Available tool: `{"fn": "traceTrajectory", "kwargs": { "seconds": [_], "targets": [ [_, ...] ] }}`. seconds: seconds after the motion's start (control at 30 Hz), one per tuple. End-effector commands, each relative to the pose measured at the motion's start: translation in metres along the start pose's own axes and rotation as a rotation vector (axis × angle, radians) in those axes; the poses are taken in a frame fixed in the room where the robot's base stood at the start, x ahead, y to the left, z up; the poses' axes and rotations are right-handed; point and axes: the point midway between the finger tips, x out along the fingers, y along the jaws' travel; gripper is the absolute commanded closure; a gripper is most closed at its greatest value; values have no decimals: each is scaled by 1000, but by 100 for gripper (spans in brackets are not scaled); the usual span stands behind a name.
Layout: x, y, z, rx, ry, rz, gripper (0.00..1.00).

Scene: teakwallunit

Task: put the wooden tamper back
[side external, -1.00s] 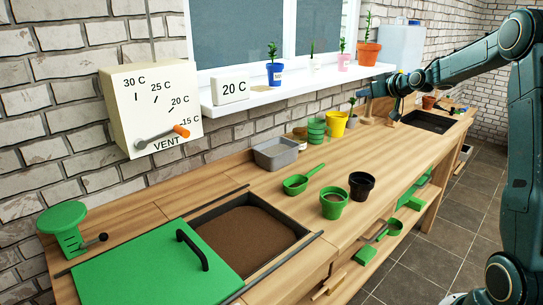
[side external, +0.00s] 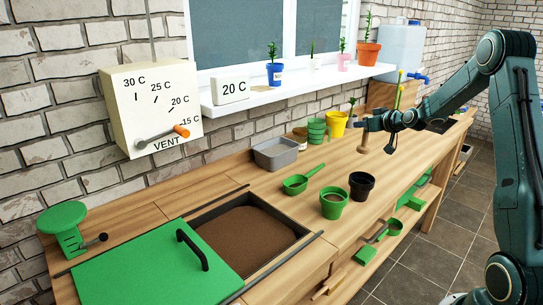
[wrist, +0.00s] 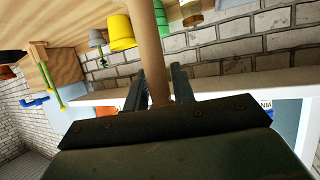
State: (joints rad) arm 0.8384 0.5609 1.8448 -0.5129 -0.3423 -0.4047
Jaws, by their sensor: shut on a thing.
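The wooden tamper (side external: 363,141) is a pale brown rod with a wider lower end. It is upright in the side view, over the bench right of the yellow pot. My gripper (side external: 367,123) comes in from the right and is shut on its upper part. In the wrist view, the tamper's shaft (wrist: 152,45) runs between the two dark fingers (wrist: 158,88) and out of the top edge. I cannot tell whether its lower end touches the bench. The tamper's place is not clearly identifiable.
A yellow pot (side external: 337,124), stacked green pots (side external: 317,130) and a grey tub (side external: 276,153) stand along the wall. A black pot (side external: 361,186) and a soil-filled green pot (side external: 333,204) stand nearer the front. A dark sink lies behind my arm. Bare wood (side external: 405,160) shows at the front right.

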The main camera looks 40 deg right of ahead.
Motion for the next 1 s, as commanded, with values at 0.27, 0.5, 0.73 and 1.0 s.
{"fn": "traceTrajectory", "kwargs": {
  "seconds": [0.27,0.5,0.73,1.0],
  "targets": [
    [16,0,40,1,-1,0,97],
    [19,0,46,-1,1,0,97],
    [23,0,56,1,-1,0,97],
    [34,0,82,1,-1,0,97]
  ]
}}
